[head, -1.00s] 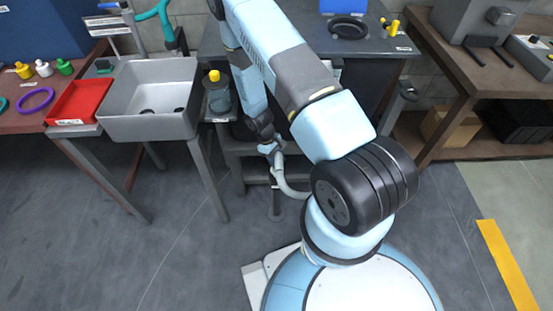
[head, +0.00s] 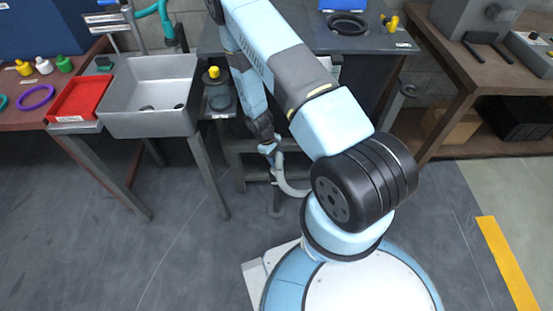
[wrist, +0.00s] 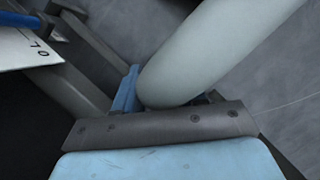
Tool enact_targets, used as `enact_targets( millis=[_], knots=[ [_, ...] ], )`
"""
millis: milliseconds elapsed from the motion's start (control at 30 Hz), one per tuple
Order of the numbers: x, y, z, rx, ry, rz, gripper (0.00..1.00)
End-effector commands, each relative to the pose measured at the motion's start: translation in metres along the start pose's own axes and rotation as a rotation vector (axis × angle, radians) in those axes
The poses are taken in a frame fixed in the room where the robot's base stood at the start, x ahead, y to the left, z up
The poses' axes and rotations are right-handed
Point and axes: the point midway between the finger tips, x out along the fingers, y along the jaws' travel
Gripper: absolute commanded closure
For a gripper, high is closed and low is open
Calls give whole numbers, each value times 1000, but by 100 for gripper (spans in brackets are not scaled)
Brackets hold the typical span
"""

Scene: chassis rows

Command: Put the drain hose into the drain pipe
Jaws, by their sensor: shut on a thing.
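The drain hose (head: 290,187) is a pale grey tube that curves from my gripper down and right, its far part hidden behind my arm. My gripper (head: 270,152) is in front of the dark bench's lower frame. In the wrist view, my gripper (wrist: 172,98) is shut on the hose (wrist: 215,45), with a blue finger pad at its left side; the hose fills the upper middle. The held hose end is not clear.
A grey sink (head: 150,98) stands left of my gripper, beside a red tray (head: 77,101). A yellow-topped thing (head: 213,73) is on a small shelf. The dark bench (head: 285,42) is behind my arm, a brown bench (head: 447,55) to the right. Floor in front is clear.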

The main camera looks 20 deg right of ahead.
Motion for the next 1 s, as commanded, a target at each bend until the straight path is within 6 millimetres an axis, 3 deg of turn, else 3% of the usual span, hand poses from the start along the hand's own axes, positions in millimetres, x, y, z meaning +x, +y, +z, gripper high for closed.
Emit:
enact_targets(
  millis=[900, 933, 1000],
  knots=[
    [10, 3, -1, 4, -5, -2, 98],
    [10, 3, -1, 4, -5, -2, 58],
    [10, 3, -1, 4, -5, -2, 51]
  ],
)
